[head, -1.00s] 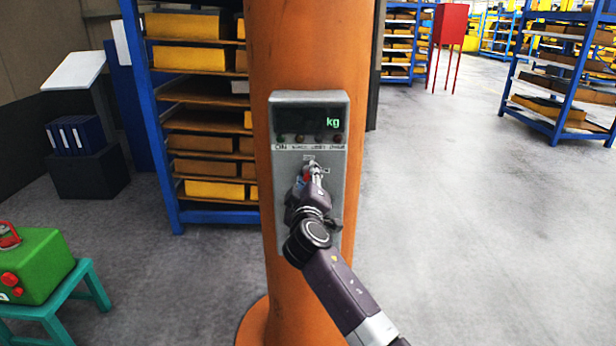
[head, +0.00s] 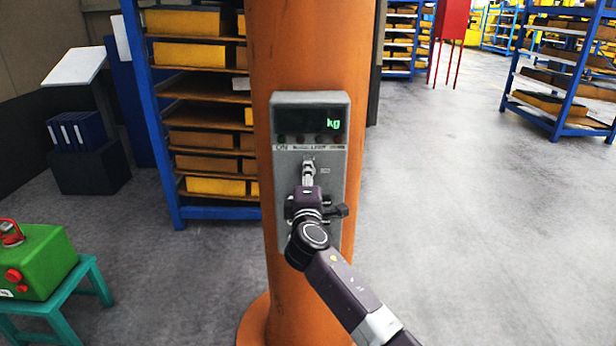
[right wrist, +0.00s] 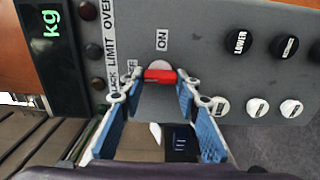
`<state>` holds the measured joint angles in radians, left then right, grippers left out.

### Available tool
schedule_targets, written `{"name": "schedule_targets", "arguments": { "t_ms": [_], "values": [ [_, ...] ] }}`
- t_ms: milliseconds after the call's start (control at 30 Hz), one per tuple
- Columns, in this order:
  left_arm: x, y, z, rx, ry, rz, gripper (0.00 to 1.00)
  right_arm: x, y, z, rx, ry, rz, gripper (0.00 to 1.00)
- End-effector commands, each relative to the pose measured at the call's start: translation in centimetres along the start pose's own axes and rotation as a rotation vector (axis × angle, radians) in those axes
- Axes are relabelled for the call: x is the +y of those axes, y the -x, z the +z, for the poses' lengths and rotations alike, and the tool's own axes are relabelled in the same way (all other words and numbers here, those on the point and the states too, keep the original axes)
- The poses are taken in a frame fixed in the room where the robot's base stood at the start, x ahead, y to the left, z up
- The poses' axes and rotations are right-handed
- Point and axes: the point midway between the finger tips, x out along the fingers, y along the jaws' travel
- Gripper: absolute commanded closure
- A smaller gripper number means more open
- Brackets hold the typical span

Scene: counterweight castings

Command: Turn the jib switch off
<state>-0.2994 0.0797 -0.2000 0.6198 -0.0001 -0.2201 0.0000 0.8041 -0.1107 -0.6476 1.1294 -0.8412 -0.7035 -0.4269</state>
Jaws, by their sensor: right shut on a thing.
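A grey control box (head: 332,228) is fixed to the orange column (head: 268,310); its dark display (head: 306,120) shows a green "kg". In the right wrist view, the red switch handle (right wrist: 160,75) sits beside the "ON" label (right wrist: 162,40). My right gripper (head: 308,168) is in front of the box and hides the red handle in the head view. In the right wrist view, my right gripper (right wrist: 158,85) has its blue-padded fingers shut on the red handle. My left gripper is not in view.
Black buttons (right wrist: 238,42) and white buttons (right wrist: 256,108) are on the box near my right gripper. A green case (head: 42,258) stands on a teal stool (head: 62,326) at left. Blue shelving (head: 158,120) stands behind the column.

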Motion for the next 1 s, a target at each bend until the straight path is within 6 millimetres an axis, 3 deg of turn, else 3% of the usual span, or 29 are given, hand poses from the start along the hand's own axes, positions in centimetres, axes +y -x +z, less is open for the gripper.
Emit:
{"name": "schedule_targets", "arguments": {
  "t_ms": [467,500,633,1000],
  "values": [
    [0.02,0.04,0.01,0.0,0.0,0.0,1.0,-0.09,0.01,-0.03,0.001,0.016,0.0,0.94],
    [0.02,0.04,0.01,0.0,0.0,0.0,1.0,-0.09,0.01,-0.03,0.001,0.016,-0.001,0.68],
    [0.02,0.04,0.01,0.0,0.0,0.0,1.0,-0.08,0.01,-0.02,0.001,0.015,-0.001,0.53],
    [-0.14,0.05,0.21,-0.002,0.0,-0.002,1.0,-0.07,0.26,-0.02,0.001,0.013,0.0,0.52]
  ]
}}
